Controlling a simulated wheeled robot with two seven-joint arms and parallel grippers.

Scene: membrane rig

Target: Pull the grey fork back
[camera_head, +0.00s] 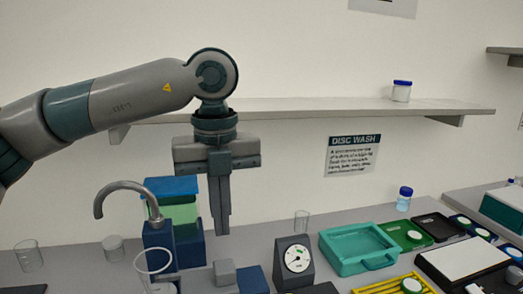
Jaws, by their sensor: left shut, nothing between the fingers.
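My left gripper (222,232) hangs from the arm that comes in from the left, fingers pointing down and closed together, with nothing seen between them. Its fingertips are just right of the blue and green rig (178,215) in the picture. Below the fingertips is a small grey block-like piece (225,272) beside a blue block (252,280). I cannot tell whether this grey piece is the grey fork; no clear fork shape shows. My right gripper is not in view.
A grey curved spout (125,186) rises left of the rig. A dial gauge (295,259) and a teal tray (357,249) stand to the right. Clear glasses (28,256) stand at left. A shelf (300,109) runs along the wall behind the arm.

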